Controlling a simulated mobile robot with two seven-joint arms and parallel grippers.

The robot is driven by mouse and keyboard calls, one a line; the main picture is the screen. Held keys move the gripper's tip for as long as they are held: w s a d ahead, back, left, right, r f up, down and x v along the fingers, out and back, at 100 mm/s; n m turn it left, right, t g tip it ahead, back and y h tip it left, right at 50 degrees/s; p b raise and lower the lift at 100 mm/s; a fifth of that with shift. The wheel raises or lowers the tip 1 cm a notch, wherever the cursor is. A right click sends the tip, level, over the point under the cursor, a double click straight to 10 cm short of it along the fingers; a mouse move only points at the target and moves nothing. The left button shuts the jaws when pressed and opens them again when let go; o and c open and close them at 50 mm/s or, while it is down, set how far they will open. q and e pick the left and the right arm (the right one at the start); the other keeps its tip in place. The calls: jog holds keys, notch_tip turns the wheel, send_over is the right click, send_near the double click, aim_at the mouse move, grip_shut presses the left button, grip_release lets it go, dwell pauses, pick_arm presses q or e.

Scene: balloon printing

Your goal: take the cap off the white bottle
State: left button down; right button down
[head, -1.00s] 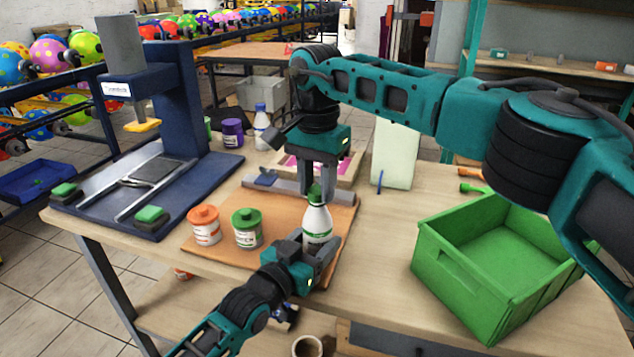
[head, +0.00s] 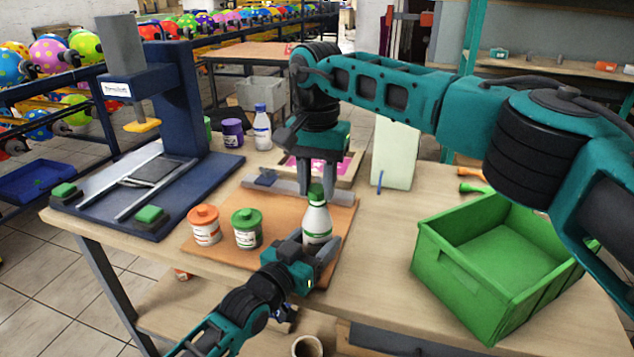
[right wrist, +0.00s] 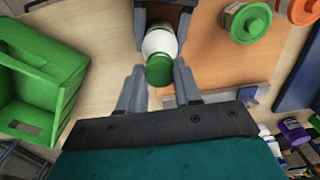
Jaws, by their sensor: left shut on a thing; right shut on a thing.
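The white bottle (head: 317,222) stands upright on the brown board, with a green cap (head: 316,194) on its top. My left gripper (head: 317,248) is shut around the bottle's lower body from the front. My right gripper (head: 317,186) points down from above, its fingers on either side of the cap and shut on it. In the right wrist view the green cap (right wrist: 159,69) sits between the fingertips, with the white bottle (right wrist: 160,42) beyond it. The cap appears to be still seated on the bottle's neck.
An orange-lidded jar (head: 205,226) and a green-lidded jar (head: 247,229) stand left of the bottle on the brown board (head: 283,212). A green crate (head: 465,285) is at the right. A blue press (head: 185,110) stands at the left. Bare table lies between board and crate.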

aim_at(317, 188)
jog(key=shift+r, duration=0.95)
jog(key=shift+r, duration=2)
pick_arm(q)
jog(key=shift+c, duration=0.8)
grip_release()
